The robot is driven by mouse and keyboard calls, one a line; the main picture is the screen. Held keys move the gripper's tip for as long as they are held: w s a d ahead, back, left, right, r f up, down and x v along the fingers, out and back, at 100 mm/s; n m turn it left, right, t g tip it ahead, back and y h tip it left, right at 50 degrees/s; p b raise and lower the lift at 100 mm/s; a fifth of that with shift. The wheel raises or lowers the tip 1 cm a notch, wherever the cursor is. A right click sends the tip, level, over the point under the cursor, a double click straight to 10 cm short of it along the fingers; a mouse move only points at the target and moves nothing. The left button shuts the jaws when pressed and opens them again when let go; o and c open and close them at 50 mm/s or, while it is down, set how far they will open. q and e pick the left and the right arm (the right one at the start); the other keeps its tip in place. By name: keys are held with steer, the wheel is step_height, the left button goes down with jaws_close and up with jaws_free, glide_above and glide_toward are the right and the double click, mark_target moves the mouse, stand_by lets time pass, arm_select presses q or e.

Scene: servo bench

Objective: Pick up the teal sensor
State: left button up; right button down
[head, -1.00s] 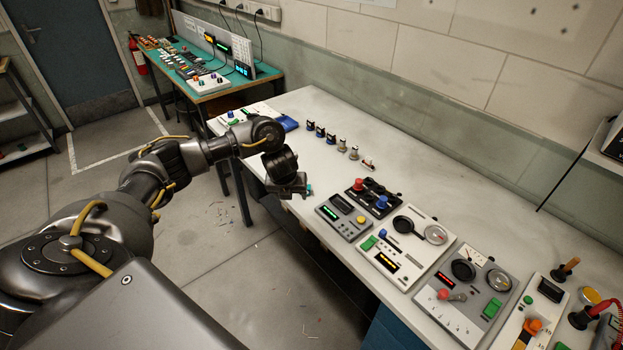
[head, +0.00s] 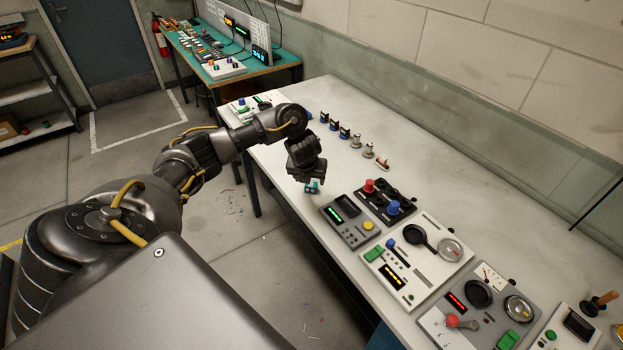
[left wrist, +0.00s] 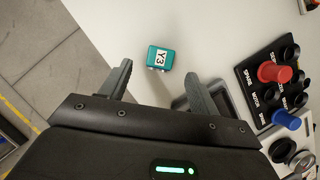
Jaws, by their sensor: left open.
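The teal sensor (left wrist: 160,58) is a small block with a white label reading Y3. In the left wrist view it lies on the pale bench top, just beyond my open fingertips and between their lines. My left gripper (left wrist: 155,80) is open and empty, its two dark fingers apart. In the head view my left gripper (head: 309,180) is over the near edge of the bench, with the teal sensor (head: 312,187) showing just below it, partly hidden. My right gripper is not in view.
A black panel with red and blue knobs (head: 385,203) and a grey box with a green display (head: 350,222) stand close to the right of my gripper. Several small knobbed parts (head: 344,131) stand in a row behind.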

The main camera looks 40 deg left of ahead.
mark_target(311, 185)
arm_select(q)
steer(key=shift+a+f, duration=0.1)
steer(key=shift+f, duration=0.25)
steer(key=x, duration=0.4)
steer(key=shift+w+a+f+p, duration=0.1)
steer(key=shift+w+f+p, duration=0.1)
steer(key=shift+w+p, duration=0.15)
steer(key=shift+s, duration=0.1)
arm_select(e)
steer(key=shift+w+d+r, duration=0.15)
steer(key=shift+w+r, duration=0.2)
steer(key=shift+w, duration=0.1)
arm_select(q)
steer(key=shift+c, duration=1)
steer(key=c, duration=0.9)
steer(key=shift+o, duration=0.2)
steer(key=shift+r, duration=0.15)
